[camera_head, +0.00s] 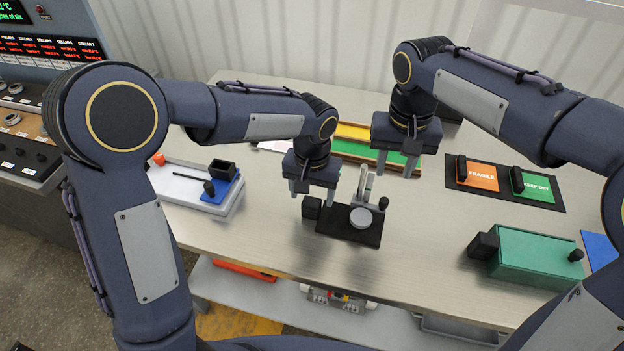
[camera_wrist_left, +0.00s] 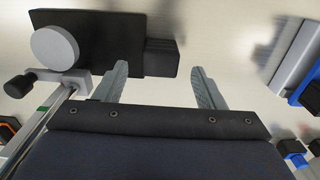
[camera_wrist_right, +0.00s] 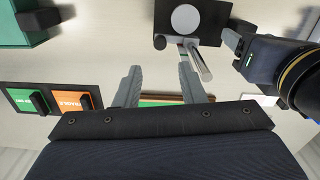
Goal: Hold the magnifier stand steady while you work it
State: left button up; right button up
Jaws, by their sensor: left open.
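The magnifier stand has a black base (camera_head: 345,236), a pale round disc (camera_head: 361,218), an upright grey post and a dark knob (camera_head: 383,203). A black block (camera_head: 311,207) sits at the base's left end. My left gripper (camera_head: 312,192) is open above this block. In the left wrist view the block (camera_wrist_left: 162,58) shows between and just beyond the fingertips, with no clear contact. My right gripper (camera_head: 396,170) is open and empty, raised behind and right of the stand. The stand's disc (camera_wrist_right: 186,18) also shows in the right wrist view.
A white tray (camera_head: 185,198) with a blue block stands left. Green and yellow strips (camera_head: 352,150) lie behind the grippers. A dark mat with orange and green stamp pads (camera_head: 505,183) and a green box (camera_head: 535,262) are right. The table front beside the stand is clear.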

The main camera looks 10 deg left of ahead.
aim_at(385, 200)
pick_arm(q)
jog(key=shift+f, duration=1.2)
jog(key=c, duration=1.2)
pick_arm(e)
jog(key=shift+c, duration=0.2)
pick_arm(q)
jog(key=shift+c, duration=0.2)
pick_arm(e)
jog(key=n, duration=0.2)
jog(key=f+n, duration=0.1)
jog(key=n, duration=0.1)
jog(key=shift+f+n, duration=0.2)
jog(key=shift+n, duration=0.1)
jog(key=n, duration=0.1)
jog(key=f+n, duration=0.1)
jog(key=shift+n, duration=0.3)
jog(key=shift+f, duration=3.9)
jog(key=shift+c, duration=0.3)
jog(key=shift+r, duration=0.1)
grip_shut()
